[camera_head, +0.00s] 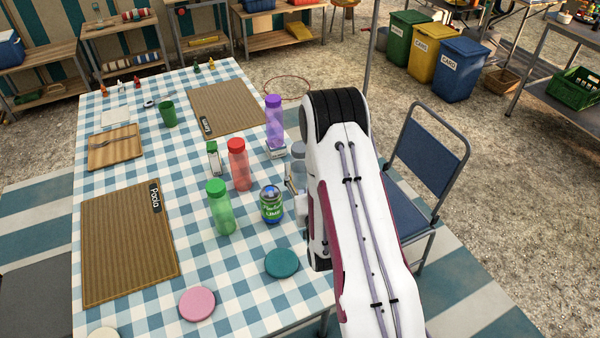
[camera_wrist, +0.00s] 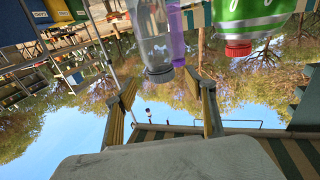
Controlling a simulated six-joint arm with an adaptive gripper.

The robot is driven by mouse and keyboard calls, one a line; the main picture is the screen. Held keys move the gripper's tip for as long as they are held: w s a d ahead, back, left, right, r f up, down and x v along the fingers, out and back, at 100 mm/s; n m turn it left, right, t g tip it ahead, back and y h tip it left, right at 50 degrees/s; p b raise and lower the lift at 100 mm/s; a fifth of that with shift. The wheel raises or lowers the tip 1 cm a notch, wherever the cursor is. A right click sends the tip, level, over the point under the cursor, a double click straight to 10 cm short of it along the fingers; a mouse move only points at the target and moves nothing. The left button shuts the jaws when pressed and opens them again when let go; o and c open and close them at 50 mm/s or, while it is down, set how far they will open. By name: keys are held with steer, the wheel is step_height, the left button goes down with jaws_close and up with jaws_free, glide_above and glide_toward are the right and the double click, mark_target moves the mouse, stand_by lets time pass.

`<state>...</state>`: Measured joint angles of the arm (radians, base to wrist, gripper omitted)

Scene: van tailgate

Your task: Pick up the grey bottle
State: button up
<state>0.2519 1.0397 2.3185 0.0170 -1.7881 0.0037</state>
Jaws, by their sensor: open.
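The grey bottle (camera_head: 299,152) stands on the checked tablecloth beside my arm, which hides part of it. In the wrist view, which looks upside down, the clear grey bottle (camera_wrist: 153,35) hangs from the top edge with its grey cap pointing down. My gripper (camera_wrist: 165,106) is open, with one finger on each side of the bottle's line. The bottle appears just ahead of the fingertips, and I see no contact. In the head view my gripper (camera_head: 291,190) is mostly hidden behind my arm.
A green-blue can (camera_head: 271,204), a purple bottle (camera_head: 274,122), a red bottle (camera_head: 239,165) and a green bottle (camera_head: 220,208) stand close by. A teal disc (camera_head: 282,263) lies in front. A blue chair (camera_head: 430,160) stands right of the table.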

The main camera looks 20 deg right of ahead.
mark_target(302, 156)
steer(key=shift+w+d, duration=0.1)
steer(key=shift+w, duration=0.15)
steer(key=shift+w+d+r, duration=0.2)
steer(key=shift+w+r, duration=0.05)
steer(key=shift+w, duration=0.55)
steer(key=shift+w+d+r, duration=0.15)
steer(key=shift+w+r, duration=0.1)
steer(key=shift+w, duration=0.5)
steer(key=shift+x, duration=1)
steer(key=shift+f, duration=0.1)
steer(key=shift+c, duration=0.4)
jaws_close()
